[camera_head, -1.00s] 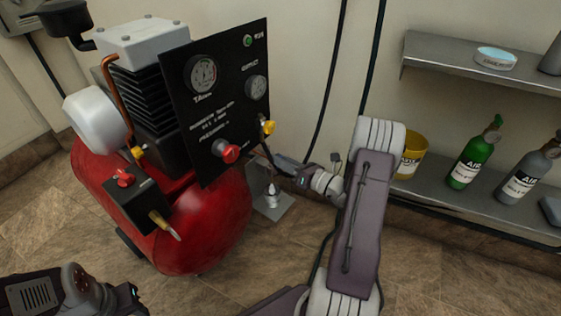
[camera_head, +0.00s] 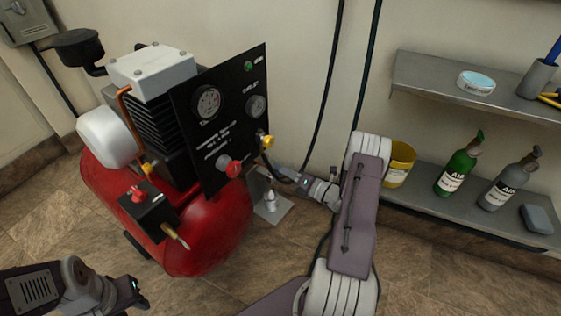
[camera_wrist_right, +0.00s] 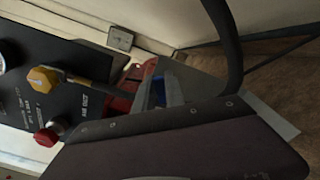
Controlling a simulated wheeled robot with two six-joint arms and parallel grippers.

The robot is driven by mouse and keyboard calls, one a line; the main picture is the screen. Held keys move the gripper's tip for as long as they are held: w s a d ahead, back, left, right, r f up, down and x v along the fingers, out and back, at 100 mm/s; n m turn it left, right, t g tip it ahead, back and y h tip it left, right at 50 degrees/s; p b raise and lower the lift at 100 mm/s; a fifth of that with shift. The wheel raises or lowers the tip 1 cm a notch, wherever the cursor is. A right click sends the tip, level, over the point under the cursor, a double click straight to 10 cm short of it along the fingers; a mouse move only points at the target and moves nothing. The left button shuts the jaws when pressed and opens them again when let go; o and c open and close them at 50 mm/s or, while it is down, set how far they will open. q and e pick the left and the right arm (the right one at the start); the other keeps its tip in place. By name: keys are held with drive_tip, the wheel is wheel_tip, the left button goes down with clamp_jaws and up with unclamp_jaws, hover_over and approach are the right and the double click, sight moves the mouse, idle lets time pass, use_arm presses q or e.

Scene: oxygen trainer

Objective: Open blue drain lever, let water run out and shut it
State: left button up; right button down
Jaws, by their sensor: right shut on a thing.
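The blue drain lever (camera_wrist_right: 158,91) shows in the right wrist view as a small blue patch between the fingers of my right gripper (camera_wrist_right: 165,85). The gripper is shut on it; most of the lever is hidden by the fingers. In the head view my right gripper (camera_head: 277,174) reaches in from the right, just right of the black gauge panel (camera_head: 226,120), and the lever is not visible there. The red compressor tank (camera_head: 212,225) stands behind and below the panel. My left gripper (camera_head: 134,291) is at the lower left, away from the compressor; its finger opening is unclear. No running water is visible.
A yellow knob (camera_head: 267,141) and red knob (camera_head: 233,168) sit on the panel near my right gripper. A dark hose (camera_head: 322,100) hangs close by. Shelves at right hold a yellow bucket (camera_head: 399,166) and green bottle (camera_head: 458,163). The floor in front is clear.

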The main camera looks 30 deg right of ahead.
drive_tip(key=m, duration=0.1)
drive_tip(key=m+p, duration=0.1)
drive_tip(key=f+m+p, duration=0.1)
drive_tip(key=shift+w+d+m, duration=0.1)
drive_tip(key=shift+d+m, duration=0.15)
drive_tip(key=shift+m, duration=0.05)
drive_tip(key=shift+d+f+m+p, duration=0.1)
drive_tip(key=shift+f+m+p, duration=0.6)
drive_tip(key=shift+m, duration=0.9)
drive_tip(key=shift+f, duration=0.15)
drive_tip(key=c, duration=1.4)
unclamp_jaws()
drive_tip(key=p+v, duration=0.3)
drive_tip(key=v, duration=0.6)
drive_tip(key=shift+p, duration=0.3)
